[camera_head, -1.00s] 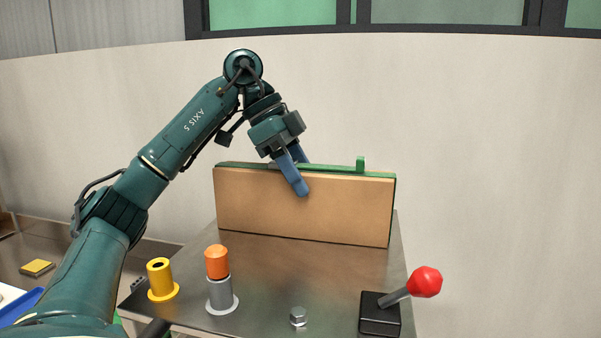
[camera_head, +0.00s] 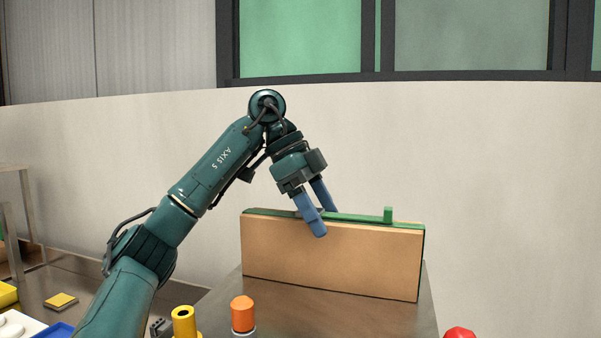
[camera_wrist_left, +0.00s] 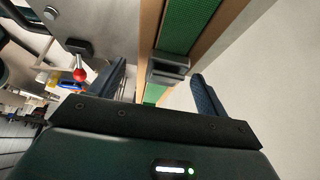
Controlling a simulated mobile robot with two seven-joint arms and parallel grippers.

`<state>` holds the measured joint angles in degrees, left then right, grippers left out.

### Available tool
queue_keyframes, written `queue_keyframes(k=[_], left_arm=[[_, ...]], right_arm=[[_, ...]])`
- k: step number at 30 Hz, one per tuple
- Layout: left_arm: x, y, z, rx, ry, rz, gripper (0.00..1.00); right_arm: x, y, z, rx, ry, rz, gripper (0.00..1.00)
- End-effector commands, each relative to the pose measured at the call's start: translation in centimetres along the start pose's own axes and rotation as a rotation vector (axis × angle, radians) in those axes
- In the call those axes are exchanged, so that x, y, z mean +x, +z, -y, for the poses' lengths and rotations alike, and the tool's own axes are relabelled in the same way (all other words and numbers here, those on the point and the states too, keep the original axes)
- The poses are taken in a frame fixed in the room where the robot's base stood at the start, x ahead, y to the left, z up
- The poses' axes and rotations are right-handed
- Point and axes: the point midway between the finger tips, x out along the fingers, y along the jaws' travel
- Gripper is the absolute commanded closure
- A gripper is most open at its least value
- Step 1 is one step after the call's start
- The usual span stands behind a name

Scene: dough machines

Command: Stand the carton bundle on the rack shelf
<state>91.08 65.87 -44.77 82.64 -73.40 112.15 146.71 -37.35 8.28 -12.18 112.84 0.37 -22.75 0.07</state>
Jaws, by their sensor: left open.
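The carton bundle (camera_head: 331,261) is a long brown slab with a green strip along its top and a small green upright tab near its right end. It stands upright on its long edge on a grey metal surface. My left gripper (camera_head: 324,222) is over its top edge, with one blue finger in front of the brown face and the other behind. In the left wrist view the fingers (camera_wrist_left: 158,85) are apart, with the bundle's green strip (camera_wrist_left: 190,22) and a grey clip-like part between them. My right gripper is not in view. I cannot make out a rack shelf with certainty.
On the metal surface (camera_head: 225,306) stand a yellow ring-topped post (camera_head: 184,322) and an orange-capped post (camera_head: 243,314). A red knob (camera_head: 460,333) shows at the bottom edge. A yellow block (camera_head: 61,301) lies at the left. A pale curved wall (camera_head: 520,180) stands behind.

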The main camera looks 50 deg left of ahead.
Motion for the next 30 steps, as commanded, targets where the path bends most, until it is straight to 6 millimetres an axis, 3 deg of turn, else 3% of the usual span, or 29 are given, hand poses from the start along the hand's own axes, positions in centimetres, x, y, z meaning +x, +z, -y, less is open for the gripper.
queue_keyframes(k=[3, 11, 30], left_arm=[[-3.4, -0.2, 0.0, 0.000, -0.004, -0.005, 0.24], [-5.7, 0.0, 0.0, 0.001, -0.005, -0.003, 0.24], [-10.4, -0.1, 0.0, 0.003, -0.001, -0.001, 0.24]], right_arm=[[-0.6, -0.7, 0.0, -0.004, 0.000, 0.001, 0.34], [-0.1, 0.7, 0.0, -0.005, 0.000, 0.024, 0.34], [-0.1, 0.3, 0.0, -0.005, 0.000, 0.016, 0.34]])
